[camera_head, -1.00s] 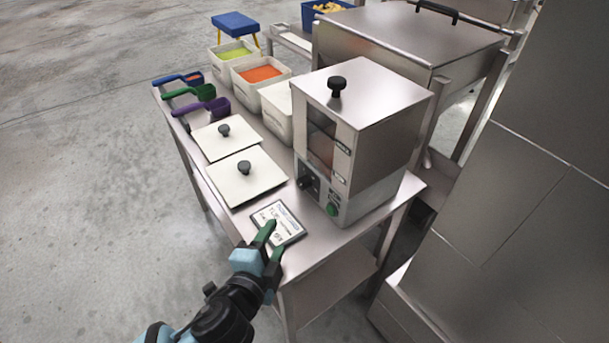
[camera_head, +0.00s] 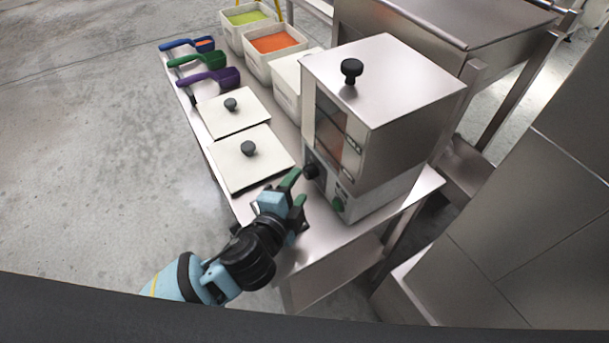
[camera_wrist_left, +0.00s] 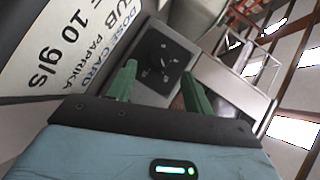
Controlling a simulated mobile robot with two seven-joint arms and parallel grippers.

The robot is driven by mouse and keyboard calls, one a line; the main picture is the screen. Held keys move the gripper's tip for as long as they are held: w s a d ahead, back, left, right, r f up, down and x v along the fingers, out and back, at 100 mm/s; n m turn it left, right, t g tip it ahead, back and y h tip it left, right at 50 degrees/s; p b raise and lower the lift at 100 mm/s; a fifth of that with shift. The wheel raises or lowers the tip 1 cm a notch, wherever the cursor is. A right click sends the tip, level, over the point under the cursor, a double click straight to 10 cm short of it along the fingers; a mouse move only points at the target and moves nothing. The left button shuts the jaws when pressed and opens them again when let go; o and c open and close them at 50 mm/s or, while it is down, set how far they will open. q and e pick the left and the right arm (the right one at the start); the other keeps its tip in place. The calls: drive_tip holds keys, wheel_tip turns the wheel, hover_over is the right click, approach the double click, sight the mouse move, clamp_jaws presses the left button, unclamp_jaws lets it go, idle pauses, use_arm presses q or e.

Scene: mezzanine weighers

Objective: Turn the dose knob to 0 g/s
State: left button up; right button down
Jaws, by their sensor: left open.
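The dose knob (camera_head: 311,170) is a dark knob low on the front of the steel weigher (camera_head: 385,130). In the left wrist view the dark dial (camera_wrist_left: 165,64) with pale marks lies ahead, between the finger lines; its setting is too small to read. My left gripper (camera_head: 296,190) is open and empty, with green fingers, just in front of the knob and apart from it. Its fingers also show in the wrist view (camera_wrist_left: 160,84). The dose card (camera_wrist_left: 72,48) reads "10 g/s" and "PAPRIKA" there; my gripper hides it in the head view. My right gripper is not in view.
Two white lids (camera_head: 262,168) with black knobs lie left of the weigher. Several coloured scoops (camera_head: 215,77) and bins, one with orange contents (camera_head: 274,43), stand farther back. The bench's front right corner is clear.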

sight(306, 175)
use_arm(q)
drive_tip(key=shift+x, duration=2.4)
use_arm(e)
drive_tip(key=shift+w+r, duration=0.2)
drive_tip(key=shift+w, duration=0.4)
